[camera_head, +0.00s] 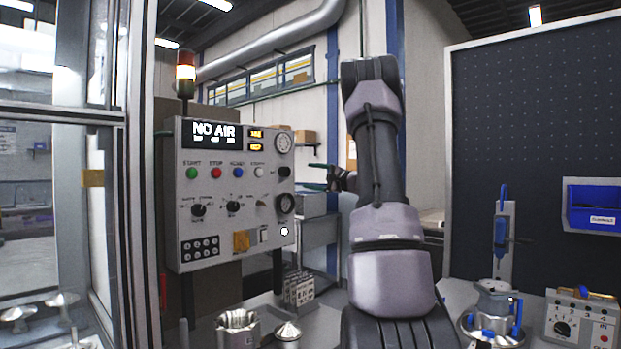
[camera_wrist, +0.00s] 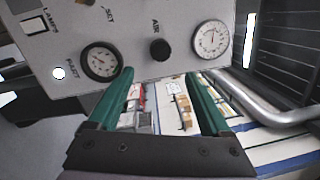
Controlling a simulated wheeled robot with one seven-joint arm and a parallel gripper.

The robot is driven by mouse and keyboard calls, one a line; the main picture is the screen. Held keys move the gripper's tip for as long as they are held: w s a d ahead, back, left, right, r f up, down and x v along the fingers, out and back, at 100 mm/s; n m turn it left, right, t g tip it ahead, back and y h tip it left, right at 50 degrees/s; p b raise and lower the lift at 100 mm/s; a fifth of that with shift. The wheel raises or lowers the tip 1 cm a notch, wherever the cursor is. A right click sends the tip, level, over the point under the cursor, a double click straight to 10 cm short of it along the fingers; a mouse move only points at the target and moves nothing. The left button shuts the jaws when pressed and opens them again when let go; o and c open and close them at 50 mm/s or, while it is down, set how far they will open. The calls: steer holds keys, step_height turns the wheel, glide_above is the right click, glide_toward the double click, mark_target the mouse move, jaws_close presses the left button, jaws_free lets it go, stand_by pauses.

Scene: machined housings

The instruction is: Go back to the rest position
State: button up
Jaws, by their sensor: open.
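My gripper (camera_head: 322,177) is raised in the middle of the head view, with its green fingers pointing left toward the control panel (camera_head: 222,150). In the wrist view my gripper (camera_wrist: 165,98) shows two green fingers spread apart with nothing between them. The control panel (camera_wrist: 150,30) fills the top of the wrist view, with a black knob (camera_wrist: 160,49) and two round gauges. The fingers look apart from the panel, but the exact gap is hard to tell. The panel's display reads NO AIR.
A glass-walled enclosure (camera_head: 107,190) stands at the left. Metal housings (camera_head: 237,328) sit on the bench below the panel. A fixture with blue clamps (camera_head: 493,300), a small dial box (camera_head: 582,318) and a blue bin (camera_head: 592,207) on a dark pegboard (camera_head: 535,130) are at the right.

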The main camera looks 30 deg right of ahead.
steer(key=s+a+r+n+g+y, duration=0.1)
steer(key=s+a+n+g, duration=0.25)
steer(key=s+a, duration=0.6)
steer(key=s+a+n+g+y, duration=0.1)
steer(key=s+a+n+g, duration=0.35)
steer(key=a, duration=0.85)
steer(key=s+a+f+n+g+h, duration=0.1)
steer(key=s+a+f+n+h, duration=0.1)
steer(key=s, duration=1)
steer(key=s+a+f+n+g+h, duration=0.1)
steer(key=s+f+h, duration=0.4)
steer(key=s, duration=0.8)
steer(key=shift+a+f+n, duration=0.2)
steer(key=shift+a+n, duration=0.3)
steer(key=shift+n, duration=0.1)
